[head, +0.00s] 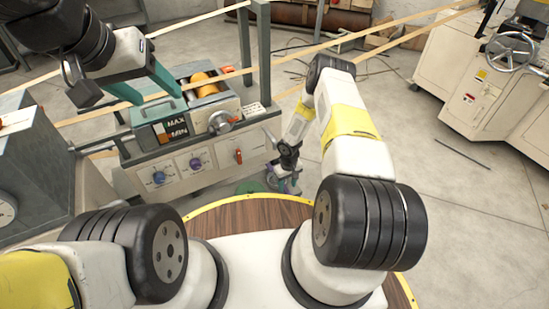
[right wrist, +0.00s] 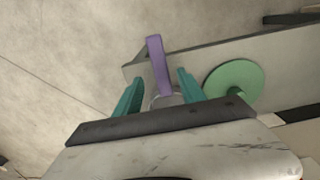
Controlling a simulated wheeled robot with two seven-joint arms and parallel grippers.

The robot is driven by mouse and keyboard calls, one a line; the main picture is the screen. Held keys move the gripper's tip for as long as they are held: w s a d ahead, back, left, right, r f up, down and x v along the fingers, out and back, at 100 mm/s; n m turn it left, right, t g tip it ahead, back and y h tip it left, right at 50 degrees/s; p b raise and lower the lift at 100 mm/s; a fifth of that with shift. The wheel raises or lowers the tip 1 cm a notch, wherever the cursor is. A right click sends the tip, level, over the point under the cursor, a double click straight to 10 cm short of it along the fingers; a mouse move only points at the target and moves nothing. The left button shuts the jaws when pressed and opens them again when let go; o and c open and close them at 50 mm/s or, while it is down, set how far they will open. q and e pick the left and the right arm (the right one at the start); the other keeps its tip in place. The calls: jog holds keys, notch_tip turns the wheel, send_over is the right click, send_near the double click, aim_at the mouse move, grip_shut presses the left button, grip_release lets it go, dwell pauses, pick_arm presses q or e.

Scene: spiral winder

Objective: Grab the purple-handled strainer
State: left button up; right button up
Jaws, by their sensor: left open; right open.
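The strainer's purple handle (right wrist: 158,66) stands up between the two teal fingers of my right gripper (right wrist: 160,92) in the right wrist view. The fingers are open, with a gap on each side of the handle. A small grey part shows at the handle's lower end; the rest of the strainer is hidden behind the gripper body. In the head view my right gripper (head: 284,182) is low, beside the front of the machine, and its details are small. My left gripper (head: 146,88) is open and empty over the machine's top left.
A green disc (right wrist: 234,79) lies just right of the handle on a grey surface (right wrist: 285,60). The winder machine (head: 200,165) with knobs stands left of my right arm. A white machine (head: 480,95) stands at the far right. Concrete floor (head: 460,210) is open on the right.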

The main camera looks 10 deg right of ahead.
aim_at(286, 190)
notch_tip(286, 190, down, 5)
jog(key=shift+a+r, duration=0.1)
jog(key=shift+a, duration=0.05)
grip_shut()
